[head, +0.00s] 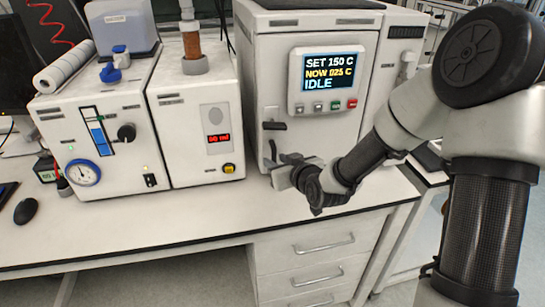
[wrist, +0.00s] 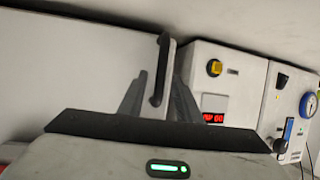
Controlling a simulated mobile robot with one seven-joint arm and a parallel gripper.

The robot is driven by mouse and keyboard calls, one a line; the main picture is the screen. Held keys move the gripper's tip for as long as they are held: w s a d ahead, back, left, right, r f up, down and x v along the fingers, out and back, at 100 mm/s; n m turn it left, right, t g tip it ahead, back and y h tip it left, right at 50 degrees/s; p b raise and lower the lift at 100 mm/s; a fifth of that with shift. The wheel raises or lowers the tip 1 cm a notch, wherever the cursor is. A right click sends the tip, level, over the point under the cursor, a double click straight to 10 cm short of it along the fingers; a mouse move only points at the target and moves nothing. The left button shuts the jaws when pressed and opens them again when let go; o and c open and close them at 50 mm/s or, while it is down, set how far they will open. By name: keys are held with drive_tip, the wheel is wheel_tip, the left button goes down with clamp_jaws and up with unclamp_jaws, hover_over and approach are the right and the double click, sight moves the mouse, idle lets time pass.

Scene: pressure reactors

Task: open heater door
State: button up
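The heater (head: 310,30) is a tall white cabinet on the bench with a screen reading SET 150 C, NOW 025 C, IDLE. Its door (wrist: 80,65) is a plain white panel and looks shut. The dark door handle (head: 273,150) is near the left side of the heater front; it also shows upright in the wrist view (wrist: 161,70). My gripper (head: 281,172) is at the lower part of the handle. In the wrist view my gripper (wrist: 158,95) has its fingers apart, one on each side of the handle. Whether either finger touches it I cannot tell.
Left of the heater stand a white unit with a red display (head: 216,140) and one with a round gauge (head: 84,173). The bench top (head: 170,220) in front is clear. Drawers (head: 325,245) are below. A screen with coloured buttons (head: 330,80) sits above my gripper.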

drive_tip(key=shift+w+f, duration=0.1)
drive_tip(key=shift+w, duration=0.05)
clamp_jaws()
idle(0.4)
